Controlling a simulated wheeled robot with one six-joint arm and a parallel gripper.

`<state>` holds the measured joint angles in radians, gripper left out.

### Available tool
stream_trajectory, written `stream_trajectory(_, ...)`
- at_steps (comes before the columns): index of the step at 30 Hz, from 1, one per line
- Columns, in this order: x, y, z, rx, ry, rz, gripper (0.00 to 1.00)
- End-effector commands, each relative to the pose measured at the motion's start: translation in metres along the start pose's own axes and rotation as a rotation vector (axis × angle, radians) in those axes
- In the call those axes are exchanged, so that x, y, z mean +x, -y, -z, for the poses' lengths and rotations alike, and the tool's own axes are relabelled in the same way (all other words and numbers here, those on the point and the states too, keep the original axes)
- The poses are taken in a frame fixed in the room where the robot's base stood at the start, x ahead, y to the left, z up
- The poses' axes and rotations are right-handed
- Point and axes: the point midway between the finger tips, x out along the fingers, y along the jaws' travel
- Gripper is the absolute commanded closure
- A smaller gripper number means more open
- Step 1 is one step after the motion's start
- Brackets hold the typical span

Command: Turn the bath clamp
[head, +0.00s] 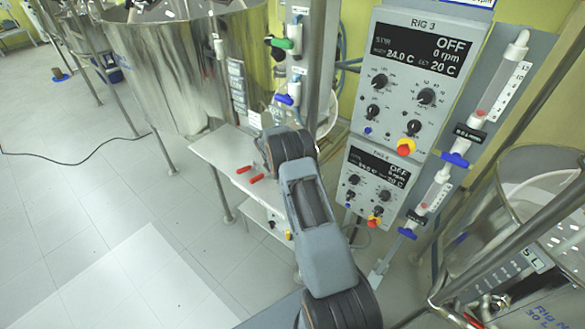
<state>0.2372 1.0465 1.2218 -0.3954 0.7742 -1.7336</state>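I cannot single out the bath clamp with certainty. My arm rises from the bottom middle and bends over the right side of this bench.
A large steel vessel (180,70) stands on legs behind the bench. The RIG 3 control box (415,85) and a lower box (378,182) are right of my arm, with flow tubes (500,85) beside them. A glass vessel (535,190) stands far right. The left floor is mostly clear; a cable (75,163) crosses it.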

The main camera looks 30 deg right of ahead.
Motion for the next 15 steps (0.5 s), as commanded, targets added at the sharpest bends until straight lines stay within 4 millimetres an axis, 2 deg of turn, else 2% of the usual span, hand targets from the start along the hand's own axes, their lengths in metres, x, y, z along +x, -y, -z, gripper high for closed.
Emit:
stream_trajectory(5, -0.0006, -0.0069, 0.0067, -0.011, -0.024, 0.003, 1.0)
stream_trajectory(15, 0.0004, -0.0072, 0.0056, -0.007, -0.029, 0.003, 1.0)
